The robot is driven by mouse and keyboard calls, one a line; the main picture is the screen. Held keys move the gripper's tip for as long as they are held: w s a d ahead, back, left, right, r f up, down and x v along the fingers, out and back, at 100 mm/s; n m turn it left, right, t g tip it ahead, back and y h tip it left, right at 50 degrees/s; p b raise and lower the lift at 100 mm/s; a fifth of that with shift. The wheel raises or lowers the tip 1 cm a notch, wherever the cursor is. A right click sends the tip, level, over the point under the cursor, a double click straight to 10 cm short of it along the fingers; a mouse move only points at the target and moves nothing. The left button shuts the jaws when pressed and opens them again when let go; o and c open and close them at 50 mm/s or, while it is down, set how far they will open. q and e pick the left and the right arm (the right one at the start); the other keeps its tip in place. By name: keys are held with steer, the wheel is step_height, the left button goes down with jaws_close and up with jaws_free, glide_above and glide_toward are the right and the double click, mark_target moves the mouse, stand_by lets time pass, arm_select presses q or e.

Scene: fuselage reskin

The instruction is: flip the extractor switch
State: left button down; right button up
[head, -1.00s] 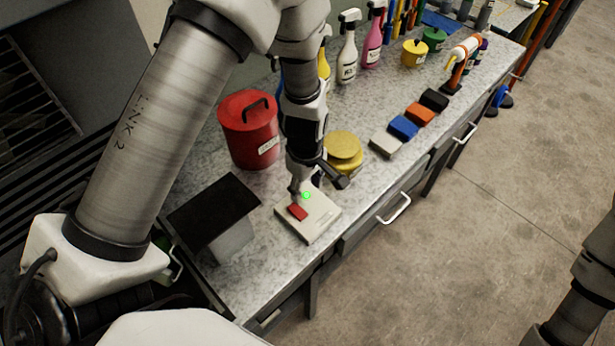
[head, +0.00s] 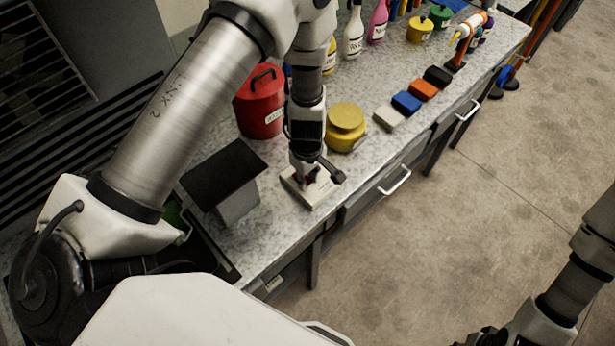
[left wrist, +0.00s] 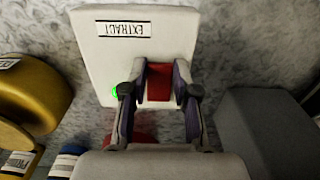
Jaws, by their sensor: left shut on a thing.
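The extractor switch box (head: 320,195) is a flat pale box near the bench's front edge. In the left wrist view its plate (left wrist: 100,60) bears a label reading EXTRACT. Its red rocker (left wrist: 160,85) sits between the fingers of my left gripper (left wrist: 160,98), which is shut on it. A green light (left wrist: 115,93) shows beside one finger. In the head view my left gripper (head: 307,178) points down onto the box and hides most of the rocker. Part of my right arm's end shows at the bottom right of the head view; its fingertips are not visible.
A red lidded canister (head: 260,105) and a yellow round container (head: 346,125) stand behind the box. A black-topped stand (head: 225,175) is to its left. Coloured blocks (head: 407,102) and spray bottles (head: 353,32) are farther along the bench. The floor (head: 500,170) at right is clear.

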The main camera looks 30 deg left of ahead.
arm_select(q)
steer(key=shift+f, duration=0.2)
steer(key=b, duration=0.2)
steer(key=h+b, duration=0.1)
steer(key=b, duration=0.1)
steer(key=shift+w+a+f+b, duration=0.1)
steer(key=shift+a+f+b, duration=0.1)
steer(key=shift+f+b, duration=0.15)
steer(key=shift+a+r+g+h, duration=0.1)
steer(key=shift+r+g+h, duration=0.15)
steer(key=shift+g+h, duration=0.25)
steer(key=shift+a+r+h, duration=0.1)
steer(key=shift+r+h, duration=0.25)
steer(key=shift+h, duration=0.25)
steer(key=c, duration=0.9)
jaws_free()
